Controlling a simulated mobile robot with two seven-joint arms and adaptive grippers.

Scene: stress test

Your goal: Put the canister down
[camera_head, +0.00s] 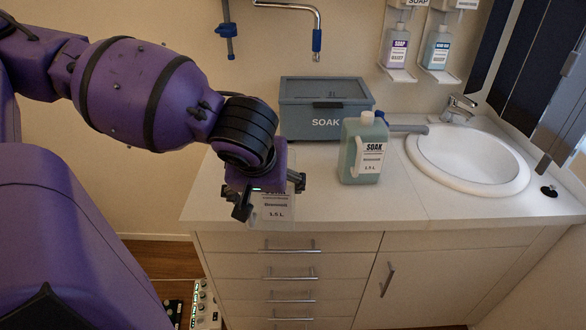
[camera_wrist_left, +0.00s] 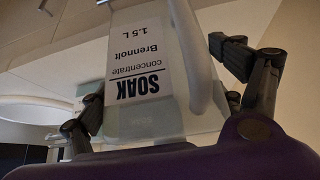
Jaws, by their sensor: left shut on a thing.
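My left gripper (camera_head: 270,196) is at the front left part of the counter, shut on a pale, see-through canister (camera_head: 276,214) with a white label reading 1.5 L. The wrist and fingers hide its upper part. In the left wrist view, the canister (camera_wrist_left: 195,110) lies between the two fingers, its SOAK concentrate label upside down. I cannot tell whether its base touches the counter. A second canister (camera_head: 352,170), greenish with a SOAK label, stands upright on the counter to the right. My right gripper is not in view.
The counter (camera_head: 315,208) has free room between the held canister and the standing one. A grey SOAK box (camera_head: 300,123) stands behind against the wall. The sink (camera_head: 470,155) with its tap is at the right. Drawers (camera_head: 290,258) are below the counter's front edge.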

